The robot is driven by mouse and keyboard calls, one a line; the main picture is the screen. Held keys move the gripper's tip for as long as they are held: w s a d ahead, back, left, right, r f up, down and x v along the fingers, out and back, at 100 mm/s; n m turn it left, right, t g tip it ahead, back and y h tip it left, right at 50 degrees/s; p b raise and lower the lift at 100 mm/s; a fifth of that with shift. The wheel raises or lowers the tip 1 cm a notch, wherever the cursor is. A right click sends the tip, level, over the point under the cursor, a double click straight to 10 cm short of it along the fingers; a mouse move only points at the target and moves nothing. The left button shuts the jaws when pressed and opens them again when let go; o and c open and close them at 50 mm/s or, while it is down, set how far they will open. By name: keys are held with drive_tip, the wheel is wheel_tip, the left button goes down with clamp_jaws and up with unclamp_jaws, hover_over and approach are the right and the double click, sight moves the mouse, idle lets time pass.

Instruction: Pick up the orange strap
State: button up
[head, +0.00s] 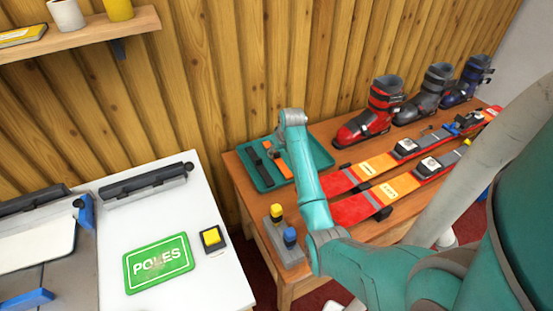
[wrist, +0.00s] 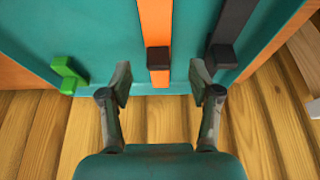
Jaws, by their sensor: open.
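The orange strap (wrist: 155,25) lies in the teal tray (wrist: 110,40), its dark buckle end near the tray's edge in the wrist view. It also shows in the head view (head: 276,160), partly hidden by my arm. A dark grey strap (wrist: 233,28) lies to its right and a green strap (wrist: 68,74) to its left in the wrist view. My gripper (wrist: 160,82) is open and empty. In the wrist view its two fingertips stand on either side of the orange strap's buckle end, apart from it.
The tray sits on a wooden table (head: 238,178) against a plank wall (head: 270,60). Red skis (head: 370,172) and several ski boots (head: 372,118) are on the right. A block with yellow and blue knobs (head: 284,248) is in front. A white bench (head: 140,210) is left.

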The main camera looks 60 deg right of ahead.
sight(277, 153)
drive_tip(key=shift+d+x, duration=0.2)
drive_tip(key=shift+x, duration=2.15)
drive_tip(key=shift+w, duration=0.1)
clamp_jaws()
